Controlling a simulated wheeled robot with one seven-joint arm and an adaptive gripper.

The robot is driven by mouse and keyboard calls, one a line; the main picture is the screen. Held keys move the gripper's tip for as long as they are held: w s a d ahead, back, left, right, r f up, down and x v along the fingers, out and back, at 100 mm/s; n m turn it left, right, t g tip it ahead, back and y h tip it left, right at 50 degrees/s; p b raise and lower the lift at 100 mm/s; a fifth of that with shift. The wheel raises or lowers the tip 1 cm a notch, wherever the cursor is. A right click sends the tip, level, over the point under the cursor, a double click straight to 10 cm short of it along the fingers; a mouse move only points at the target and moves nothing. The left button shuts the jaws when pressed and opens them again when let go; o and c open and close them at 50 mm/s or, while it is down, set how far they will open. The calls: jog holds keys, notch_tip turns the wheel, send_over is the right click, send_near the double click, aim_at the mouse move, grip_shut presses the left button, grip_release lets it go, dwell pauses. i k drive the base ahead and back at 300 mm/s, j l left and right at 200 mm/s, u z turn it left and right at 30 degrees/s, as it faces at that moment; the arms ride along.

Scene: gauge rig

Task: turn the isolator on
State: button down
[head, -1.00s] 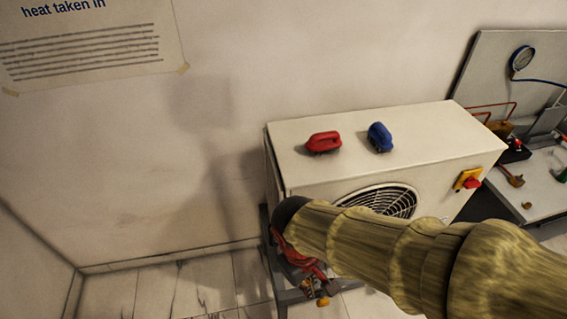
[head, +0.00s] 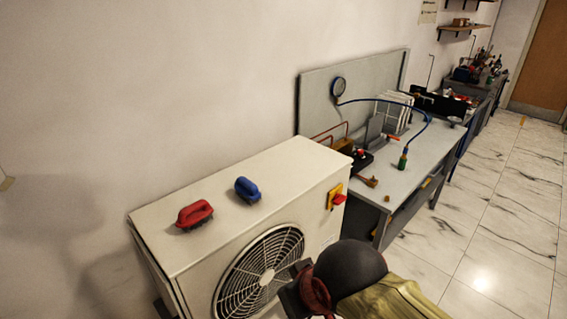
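The isolator (head: 336,197) is a small yellow plate with a red knob on the front face of a cream outdoor unit (head: 165,254), near its right edge. The knob is too small to read its setting. My arm enters from the bottom right in the head view, with a dark rounded joint below and to the right of the isolator. A red and dark part of my arm's end shows at the bottom, in front of the unit's fan grille. My gripper's fingertips are out of the picture below, so its opening is hidden.
A red handled object (head: 194,214) and a blue one (head: 247,190) sit on top of the unit. A workbench (head: 408,176) with a gauge (head: 338,87), blue hose and fittings stands to the right. Marble floor (head: 500,225) is clear at the right.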

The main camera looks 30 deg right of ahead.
aim_at(338, 198)
jog(key=z, duration=1.15)
